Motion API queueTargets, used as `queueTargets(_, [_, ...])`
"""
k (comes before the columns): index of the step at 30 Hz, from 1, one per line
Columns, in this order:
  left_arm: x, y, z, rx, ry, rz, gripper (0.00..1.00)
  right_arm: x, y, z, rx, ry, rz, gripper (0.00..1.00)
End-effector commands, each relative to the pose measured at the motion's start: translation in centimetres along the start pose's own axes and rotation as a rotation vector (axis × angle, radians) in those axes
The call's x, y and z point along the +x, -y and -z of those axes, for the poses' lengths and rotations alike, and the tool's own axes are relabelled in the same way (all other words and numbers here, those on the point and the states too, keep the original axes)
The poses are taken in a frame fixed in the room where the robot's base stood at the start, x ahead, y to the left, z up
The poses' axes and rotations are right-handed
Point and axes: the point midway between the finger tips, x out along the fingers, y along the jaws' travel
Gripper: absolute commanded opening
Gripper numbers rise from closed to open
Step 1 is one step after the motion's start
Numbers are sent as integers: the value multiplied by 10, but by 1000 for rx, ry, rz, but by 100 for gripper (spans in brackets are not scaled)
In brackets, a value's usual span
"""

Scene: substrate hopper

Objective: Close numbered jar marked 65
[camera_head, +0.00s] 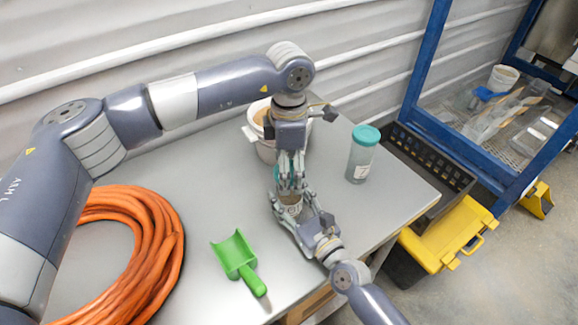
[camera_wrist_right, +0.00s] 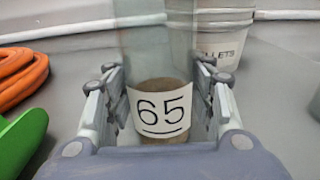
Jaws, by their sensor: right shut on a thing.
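The jar marked 65 (camera_wrist_right: 160,112) is clear, with brown material at its bottom and a white label. It stands upright between the fingers of my right gripper (camera_wrist_right: 158,80), which is shut on it. In the head view the jar (camera_head: 291,204) and the right gripper (camera_head: 294,222) are near the middle of the table. My left gripper (camera_head: 290,175) points down over the jar's top. Some teal, likely a lid, shows between its fingers; whether they are shut on it is unclear. The jar's rim is hidden in the head view and out of frame in the wrist view.
A second jar with a teal lid (camera_head: 363,152) stands to the right. A white bucket (camera_head: 262,146) is behind my left gripper. A green scoop (camera_head: 238,258) and an orange coiled hose (camera_head: 150,250) lie to the left. A yellow-lidded box (camera_head: 440,235) is beyond the table's right edge.

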Motion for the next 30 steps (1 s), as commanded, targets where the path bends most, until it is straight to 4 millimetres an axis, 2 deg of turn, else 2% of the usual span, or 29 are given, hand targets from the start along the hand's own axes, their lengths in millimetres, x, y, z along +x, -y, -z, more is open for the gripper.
queueTargets(8, [-3,0,0,-1,1,-1,76,0,0,0,0,0,0,0])
queueTargets(19, [-44,0,0,-1,1,-2,76,0,0,0,0,0,0,0])
queueTargets(30, [-47,0,0,-20,1,0,73,0,0,0,0,0,0,0])
